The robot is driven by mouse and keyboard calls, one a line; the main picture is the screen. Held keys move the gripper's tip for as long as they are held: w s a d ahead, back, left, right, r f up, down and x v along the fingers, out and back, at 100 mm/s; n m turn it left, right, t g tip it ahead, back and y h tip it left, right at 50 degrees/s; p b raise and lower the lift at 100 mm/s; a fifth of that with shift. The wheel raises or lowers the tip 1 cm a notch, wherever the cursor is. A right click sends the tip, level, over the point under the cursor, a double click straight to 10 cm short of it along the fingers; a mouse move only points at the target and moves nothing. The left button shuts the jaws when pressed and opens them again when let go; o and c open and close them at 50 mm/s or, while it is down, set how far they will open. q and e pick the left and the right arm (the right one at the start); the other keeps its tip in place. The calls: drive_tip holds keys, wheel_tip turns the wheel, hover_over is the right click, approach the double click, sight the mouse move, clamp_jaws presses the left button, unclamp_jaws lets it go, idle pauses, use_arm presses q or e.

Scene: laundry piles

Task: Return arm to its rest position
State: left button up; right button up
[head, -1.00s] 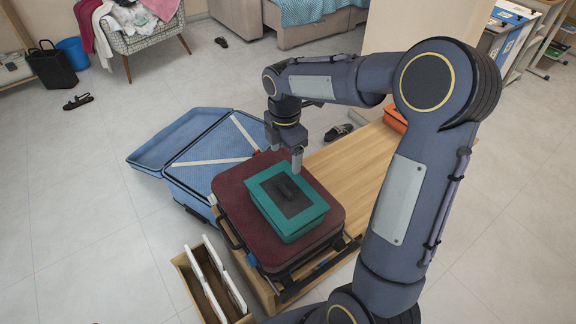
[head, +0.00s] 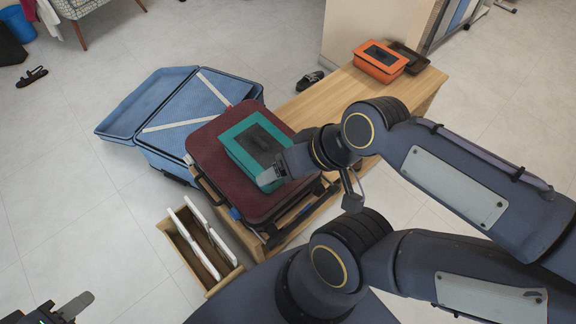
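My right arm comes in from the right, folded back at the elbow beyond the right edge. Its gripper (head: 271,177) is in front of the teal box, pointing left and down; no held thing shows, and its finger gap cannot be made out. The teal box (head: 236,139) with a dark top panel lies on the closed burgundy suitcase (head: 208,158). I cannot tell whether the gripper touches the box. My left gripper (head: 74,306) shows only in part at the bottom left corner, low and away from the luggage; its opening cannot be judged.
A wooden bench (head: 316,103) runs behind the suitcase, with an orange box (head: 380,62) and a dark tray (head: 411,58) at its far end. An open blue suitcase (head: 148,98) lies left. A wooden crate (head: 178,243) holds white panels.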

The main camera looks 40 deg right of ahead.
drive_tip(key=shift+r, duration=0.1)
wheel_tip(320, 180, up, 9)
drive_tip(key=p, duration=0.9)
